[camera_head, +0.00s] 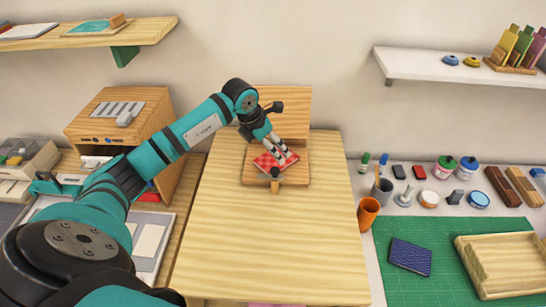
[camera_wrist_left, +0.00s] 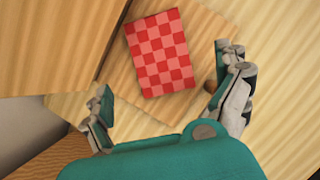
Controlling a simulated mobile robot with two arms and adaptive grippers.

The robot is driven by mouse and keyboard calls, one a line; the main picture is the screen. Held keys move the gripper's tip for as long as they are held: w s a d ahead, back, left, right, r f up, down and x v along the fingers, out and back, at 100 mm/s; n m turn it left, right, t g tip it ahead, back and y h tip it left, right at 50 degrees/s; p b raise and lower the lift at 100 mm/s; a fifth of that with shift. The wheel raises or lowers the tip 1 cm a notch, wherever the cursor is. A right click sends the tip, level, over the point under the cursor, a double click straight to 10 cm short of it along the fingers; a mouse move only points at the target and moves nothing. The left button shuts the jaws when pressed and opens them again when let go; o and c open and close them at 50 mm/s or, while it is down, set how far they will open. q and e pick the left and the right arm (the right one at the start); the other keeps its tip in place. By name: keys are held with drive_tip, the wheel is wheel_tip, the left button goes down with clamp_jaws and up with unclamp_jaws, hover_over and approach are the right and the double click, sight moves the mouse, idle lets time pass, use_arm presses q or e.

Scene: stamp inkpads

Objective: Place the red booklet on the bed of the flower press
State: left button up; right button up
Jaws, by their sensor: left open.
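The red checkered booklet (camera_head: 265,161) lies flat on the bed of the wooden flower press (camera_head: 300,175); its upper board stands raised behind. In the left wrist view the booklet (camera_wrist_left: 160,52) rests on the pale wood bed (camera_wrist_left: 205,25), slightly turned. My left gripper (camera_head: 281,152) is just above the booklet and covers part of it in the head view. In the left wrist view its two fingers (camera_wrist_left: 163,70) are spread wide, one on each side, apart from the booklet. Nothing is held. My right gripper is not in view.
The wooden table (camera_head: 265,245) in front of the press is clear. A wooden cabinet (camera_head: 150,115) stands at left. At right are an orange cup (camera_head: 368,212), a green mat (camera_head: 440,235) with a dark blue booklet (camera_head: 410,257), and a wooden tray (camera_head: 505,265).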

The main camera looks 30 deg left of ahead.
use_arm(q)
drive_tip(key=b+v, duration=0.1)
drive_tip(key=v, duration=0.4)
drive_tip(key=shift+s+r, duration=0.1)
drive_tip(key=shift+r, duration=0.25)
idle(0.7)
